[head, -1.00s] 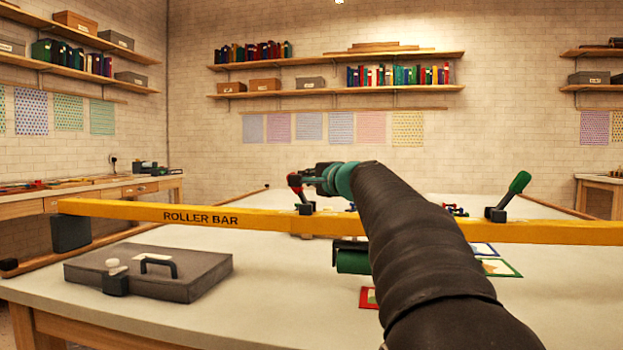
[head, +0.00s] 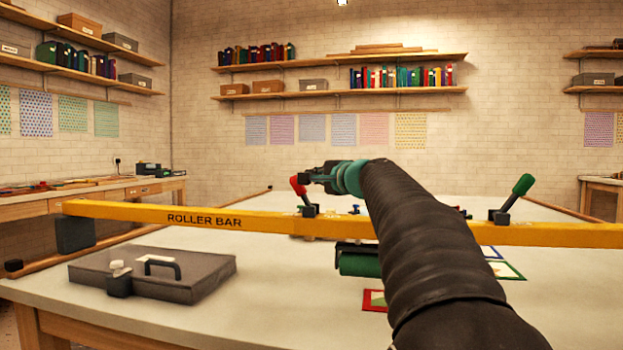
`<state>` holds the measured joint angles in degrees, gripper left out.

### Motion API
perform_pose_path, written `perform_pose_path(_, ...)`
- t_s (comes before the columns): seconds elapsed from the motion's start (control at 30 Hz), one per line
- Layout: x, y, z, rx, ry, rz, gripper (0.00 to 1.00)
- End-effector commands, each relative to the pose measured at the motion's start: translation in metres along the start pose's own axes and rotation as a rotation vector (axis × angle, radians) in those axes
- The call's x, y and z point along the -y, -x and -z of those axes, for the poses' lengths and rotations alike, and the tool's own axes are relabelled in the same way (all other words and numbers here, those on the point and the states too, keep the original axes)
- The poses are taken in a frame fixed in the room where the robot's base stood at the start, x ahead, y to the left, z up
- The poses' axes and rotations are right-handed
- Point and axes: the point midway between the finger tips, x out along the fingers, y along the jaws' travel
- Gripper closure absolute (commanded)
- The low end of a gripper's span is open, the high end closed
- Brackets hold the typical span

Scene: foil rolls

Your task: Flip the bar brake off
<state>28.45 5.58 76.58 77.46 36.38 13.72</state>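The yellow roller bar (head: 203,219) spans the table from left to right. It carries a lever with a red handle (head: 299,186), tilted up and to the left. Further right it carries a lever with a green handle (head: 522,185), tilted up and to the right. The frames do not label which lever is the brake. My gripper (head: 318,176) is just right of the red handle, at its height. The gap between them is too small to judge for contact. My gripper's fingers are small and seen from behind, so their opening is unclear.
A green roller (head: 359,264) hangs under the bar, partly behind my arm. A grey case (head: 190,275) lies on the table (head: 270,305) at front left. Framed cards, one red-edged (head: 374,301), lie at the right. The table front is mostly clear.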

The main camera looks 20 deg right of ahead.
Motion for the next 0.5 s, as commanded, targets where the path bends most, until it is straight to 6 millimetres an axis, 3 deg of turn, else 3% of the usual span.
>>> perform_pose_path(0.1,0.015,0.010,0.014,0.000,0.000,0.002,1.00)
perform_pose_path(0.5,0.037,0.086,0.010,-0.007,0.001,0.003,1.00)
